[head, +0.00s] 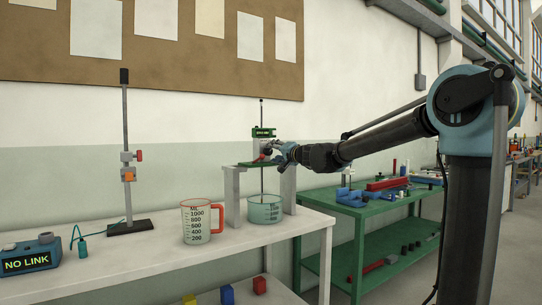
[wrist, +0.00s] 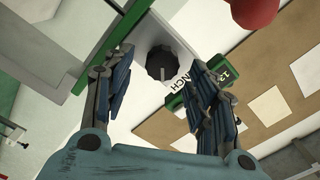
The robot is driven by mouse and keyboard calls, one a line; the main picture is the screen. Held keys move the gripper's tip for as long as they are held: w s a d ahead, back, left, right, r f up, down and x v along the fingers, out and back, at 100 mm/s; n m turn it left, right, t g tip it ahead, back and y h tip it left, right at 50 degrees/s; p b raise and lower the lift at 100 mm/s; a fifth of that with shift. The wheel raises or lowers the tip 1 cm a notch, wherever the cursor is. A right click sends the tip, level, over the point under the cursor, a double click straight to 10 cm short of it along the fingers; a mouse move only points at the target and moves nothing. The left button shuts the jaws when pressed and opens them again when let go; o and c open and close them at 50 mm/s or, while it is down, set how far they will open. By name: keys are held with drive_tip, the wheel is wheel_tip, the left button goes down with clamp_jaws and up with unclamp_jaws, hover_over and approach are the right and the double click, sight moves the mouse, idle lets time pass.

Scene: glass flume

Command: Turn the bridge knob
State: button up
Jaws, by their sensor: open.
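The bridge knob (wrist: 160,63) is dark, round and ridged, on a pale grey block in the wrist view. My gripper (head: 272,150) is at the top of the grey bridge frame (head: 233,196) in the head view, reaching in from the right. In the wrist view its two blue fingers are open on either side of the knob, with gaps showing between them and it. I cannot tell the depth between fingertips and knob. In the head view, my gripper hides the knob.
A green box (head: 263,132) sits above the bridge's green plate (head: 246,164). A glass vessel (head: 265,210) stands under the bridge, a measuring jug (head: 201,221) left of it. A stand (head: 126,160) is farther left.

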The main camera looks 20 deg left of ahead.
drive_tip(key=shift+x, duration=1.5)
drive_tip(key=c, duration=1)
